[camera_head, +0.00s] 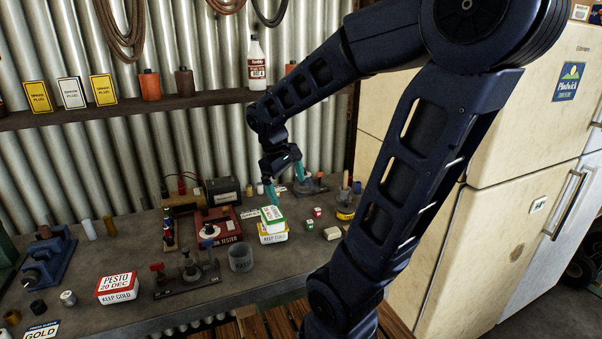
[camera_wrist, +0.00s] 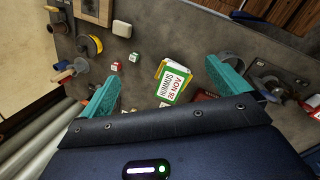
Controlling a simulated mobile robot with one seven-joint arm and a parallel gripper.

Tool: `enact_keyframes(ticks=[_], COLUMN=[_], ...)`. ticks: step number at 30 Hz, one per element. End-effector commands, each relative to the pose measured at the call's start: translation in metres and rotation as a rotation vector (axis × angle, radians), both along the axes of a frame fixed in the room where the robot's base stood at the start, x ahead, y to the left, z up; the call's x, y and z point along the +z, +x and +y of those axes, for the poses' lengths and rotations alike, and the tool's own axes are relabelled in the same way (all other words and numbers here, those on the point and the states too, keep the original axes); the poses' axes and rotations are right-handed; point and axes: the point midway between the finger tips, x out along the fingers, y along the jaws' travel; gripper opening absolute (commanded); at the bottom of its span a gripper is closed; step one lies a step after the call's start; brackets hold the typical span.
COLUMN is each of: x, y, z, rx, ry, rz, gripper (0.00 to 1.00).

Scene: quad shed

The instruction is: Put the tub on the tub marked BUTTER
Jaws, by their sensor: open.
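A white tub with a green-edged lid (camera_head: 272,216) reads HUMMUS 26 NOV in the wrist view (camera_wrist: 174,84). It rests on a yellow-lidded tub marked KEEP COLD (camera_head: 273,238), turned a little against it. A yellow edge of the lower tub shows in the wrist view (camera_wrist: 159,69); its lid label is covered, so I cannot read BUTTER. A red-lidded tub marked PESTO 20 DEC (camera_head: 117,287) stands at the front left of the bench. My gripper (camera_head: 284,184) is open and empty above the stack, its teal fingers wide apart and clear of the tubs.
A grey cup (camera_head: 241,258) and a red tester box (camera_head: 219,227) stand left of the stack. Small dice-like boxes (camera_head: 313,217), a pale block (camera_head: 332,233) and a yellow tape roll (camera_head: 345,213) lie right. A clamp stand (camera_head: 188,275) stands between the pesto tub and the cup.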

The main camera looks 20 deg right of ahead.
Motion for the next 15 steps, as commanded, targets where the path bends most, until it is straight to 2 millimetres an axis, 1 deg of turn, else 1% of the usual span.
enact_keyframes(ticks=[1,9,15], x=[0.007,0.036,0.052], y=[-0.006,-0.035,-0.051], z=[-0.004,-0.015,-0.017], rx=[-0.047,-0.275,-0.407], ry=[0.033,0.196,0.286], rz=[-0.045,-0.266,-0.403], gripper=[1.0,1.0,1.0])
